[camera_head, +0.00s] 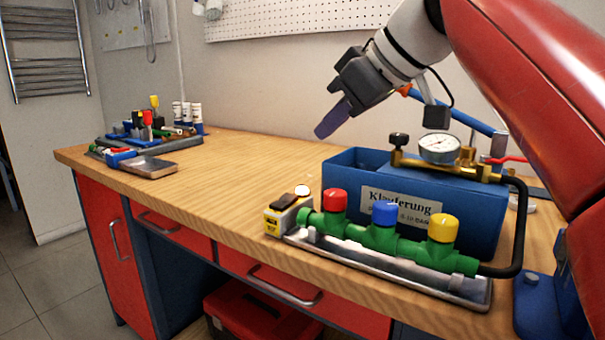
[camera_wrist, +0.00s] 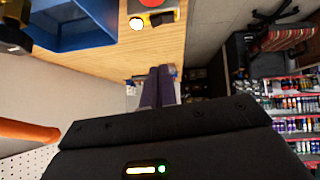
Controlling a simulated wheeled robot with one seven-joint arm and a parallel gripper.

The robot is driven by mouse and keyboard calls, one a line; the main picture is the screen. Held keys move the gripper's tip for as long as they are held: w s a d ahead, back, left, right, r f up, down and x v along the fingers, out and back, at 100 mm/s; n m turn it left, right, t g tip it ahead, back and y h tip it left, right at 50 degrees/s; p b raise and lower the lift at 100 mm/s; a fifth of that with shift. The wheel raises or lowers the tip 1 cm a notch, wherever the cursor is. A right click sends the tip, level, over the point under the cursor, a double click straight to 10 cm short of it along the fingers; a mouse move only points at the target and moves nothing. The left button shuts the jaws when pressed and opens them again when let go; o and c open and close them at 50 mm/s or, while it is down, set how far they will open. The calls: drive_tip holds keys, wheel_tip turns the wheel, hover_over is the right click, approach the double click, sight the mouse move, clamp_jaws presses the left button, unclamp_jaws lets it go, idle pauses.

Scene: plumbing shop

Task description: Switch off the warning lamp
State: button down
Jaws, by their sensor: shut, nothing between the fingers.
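A small yellow box (camera_head: 278,221) with a dark top part stands at the left end of the metal tray on the bench. A round white disc (camera_head: 302,191) shows on or just behind it; in the wrist view this white disc (camera_wrist: 136,23) looks bright and lit, beside the dark part (camera_wrist: 164,17). My gripper (camera_head: 322,132) is shut and empty, above the bench, higher than the box and apart from it. Its closed fingers (camera_wrist: 160,72) also show in the wrist view. The box's far side is hidden in the head view.
A green pipe manifold (camera_head: 380,238) with red, blue and yellow caps lies on the metal tray (camera_head: 390,267), right of the box. Behind it stand a blue crate (camera_head: 345,172) and a pressure gauge (camera_head: 439,149). The bench's middle (camera_head: 240,165) is clear. Tools lie at the far left.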

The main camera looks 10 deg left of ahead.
idle(0.3)
hover_over(284, 196)
drive_tip(key=s+d, duration=0.2)
drive_tip(key=f, duration=0.7)
drive_tip(key=shift+w+d, duration=0.1)
drive_tip(key=shift+d, duration=0.1)
drive_tip(key=f, duration=0.1)
drive_tip(key=f+b, duration=0.1)
drive_tip(key=shift+w+f, duration=0.2)
drive_tip(key=shift+f, duration=0.1)
drive_tip(key=shift+w+f, duration=0.1)
drive_tip(key=shift+f, duration=0.6)
